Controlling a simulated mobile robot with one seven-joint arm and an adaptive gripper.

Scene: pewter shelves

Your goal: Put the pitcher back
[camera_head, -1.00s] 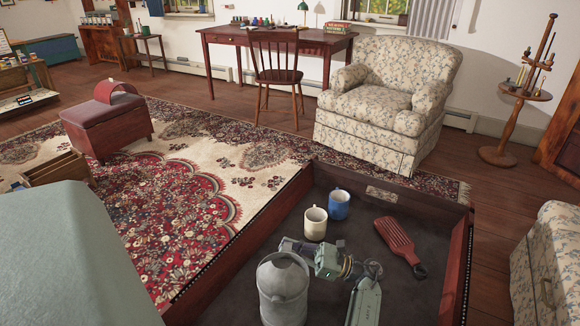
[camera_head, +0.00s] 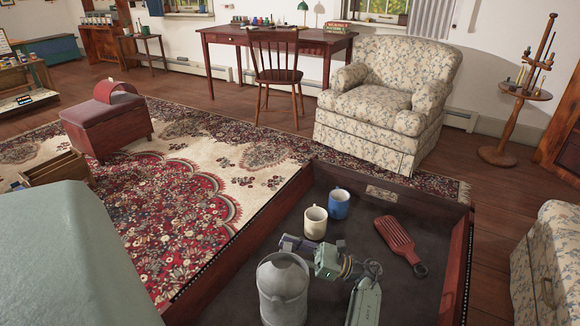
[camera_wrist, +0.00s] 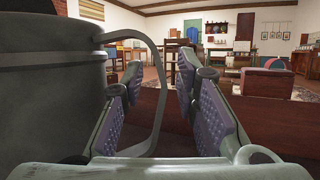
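The grey metal pitcher (camera_head: 284,296) stands upright at the near left of a dark, wood-rimmed surface (camera_head: 350,262). In the wrist view, its large body (camera_wrist: 50,90) fills the left side. Its thin looped handle (camera_wrist: 160,85) reaches to the right. My gripper (camera_head: 290,243) is just behind the pitcher in the head view. In the wrist view, my gripper (camera_wrist: 160,72) is open, with purple pads on both fingers. The upright part of the handle shows between the fingers, with a gap to the right finger. Contact with the left finger cannot be told.
A cream mug (camera_head: 315,224) and a blue mug (camera_head: 339,205) stand behind my gripper. A red slotted paddle (camera_head: 398,242) lies to the right. A raised wooden rim (camera_head: 457,268) borders the surface. A floral armchair (camera_head: 385,100) stands beyond it.

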